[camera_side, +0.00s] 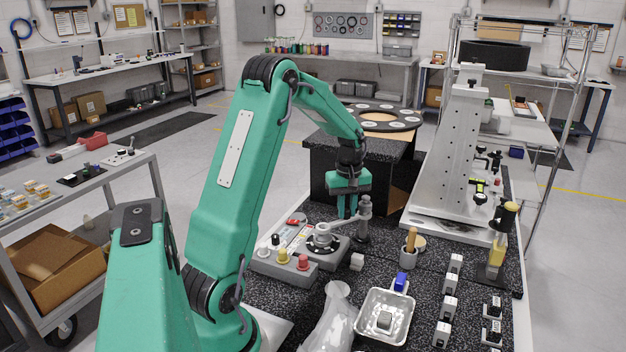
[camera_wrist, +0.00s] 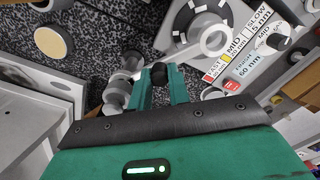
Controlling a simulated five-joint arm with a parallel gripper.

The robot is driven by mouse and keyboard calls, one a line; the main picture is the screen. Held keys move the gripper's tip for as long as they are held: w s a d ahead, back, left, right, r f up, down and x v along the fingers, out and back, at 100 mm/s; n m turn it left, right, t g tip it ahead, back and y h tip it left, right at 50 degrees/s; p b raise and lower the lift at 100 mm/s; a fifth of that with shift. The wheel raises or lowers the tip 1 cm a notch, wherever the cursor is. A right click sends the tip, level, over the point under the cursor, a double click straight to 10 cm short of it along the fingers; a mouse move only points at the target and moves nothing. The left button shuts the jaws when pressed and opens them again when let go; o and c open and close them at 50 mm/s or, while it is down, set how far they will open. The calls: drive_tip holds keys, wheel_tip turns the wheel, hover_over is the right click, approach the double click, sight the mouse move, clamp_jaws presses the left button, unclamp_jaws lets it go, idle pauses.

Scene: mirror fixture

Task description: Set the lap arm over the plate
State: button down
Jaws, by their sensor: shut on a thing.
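The lap arm (camera_side: 345,228) is a grey bar on an upright post (camera_side: 363,212). It reaches left toward the dark round plate (camera_side: 322,246) on the grey polishing unit. The ring at its end shows over part of the plate in the side view. In the wrist view the pale ring (camera_wrist: 215,40) overlaps the plate (camera_wrist: 186,22). My gripper (camera_side: 347,212) points down beside the post. In the wrist view my gripper (camera_wrist: 160,78) is shut on a black knob (camera_wrist: 160,74) of the lap arm. My fingers hide part of the bar.
A panel with red, yellow and black knobs (camera_side: 284,255) sits in front of the plate. A metal tray (camera_side: 385,318), a wooden-handled tool (camera_side: 410,240) and several small blocks stand to the right. A tall mirror fixture (camera_side: 465,150) rises behind right.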

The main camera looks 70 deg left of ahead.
sight(347, 209)
drive_tip(key=c, duration=1.3)
unclamp_jaws()
drive_tip(key=shift+r, duration=0.1)
drive_tip(key=shift+r, duration=3.9)
